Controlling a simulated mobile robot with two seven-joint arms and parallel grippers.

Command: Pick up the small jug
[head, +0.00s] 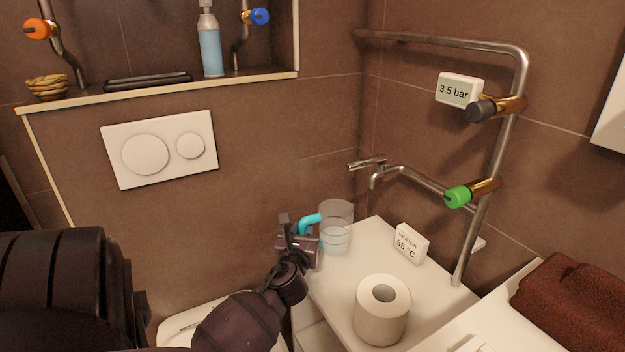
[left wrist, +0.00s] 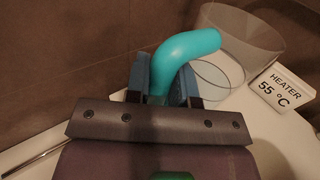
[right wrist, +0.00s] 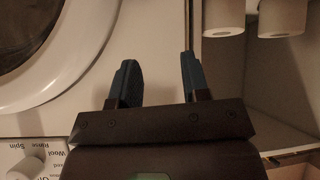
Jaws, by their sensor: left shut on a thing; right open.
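The small jug (head: 336,228) is clear with a turquoise handle (head: 310,223). In the head view it is at the back left corner of the white counter, under the tap. My left gripper (head: 292,236) is at the handle, left of the jug. In the left wrist view the jug (left wrist: 250,40) shows beyond the fingers, and my left gripper (left wrist: 163,88) is shut on the turquoise handle (left wrist: 185,48). I cannot tell whether the jug's base touches the counter. My right gripper (right wrist: 157,85) is open and empty in the right wrist view, in front of a white washing machine.
A toilet roll (head: 382,308) and a heater display (head: 410,243) stand on the white counter (head: 345,290). A metal tap (head: 374,172) juts out above the jug. A brown towel (head: 572,300) lies at the right. More rolls (right wrist: 283,15) show in the right wrist view.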

